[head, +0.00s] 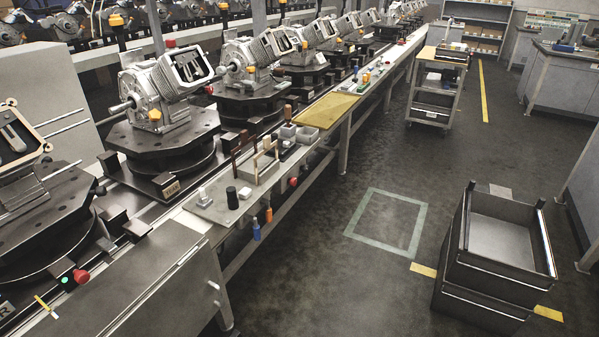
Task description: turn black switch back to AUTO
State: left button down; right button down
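I cannot make out a black switch or an AUTO mark for certain in the head view. At the lower left, a red button (81,276) and a small green button (65,281) sit at the conveyor's near edge. A small black knob-like part (101,190) shows above them beside the nearest turntable; I cannot tell whether it is a switch or how it is turned. Neither of my grippers is in view.
Engine-like castings (153,98) stand on dark turntables along the conveyor. A side shelf (213,208) holds a black cylinder (232,197) and small parts. A grey cabinet (150,285) stands front left. Dark crates (500,240) stand right. The middle floor is clear.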

aim_at(304, 167)
jog(key=i+l+u, duration=0.2)
jog(key=u, duration=0.25)
jog(key=i+l+u, duration=0.15)
jog(key=u, duration=0.3)
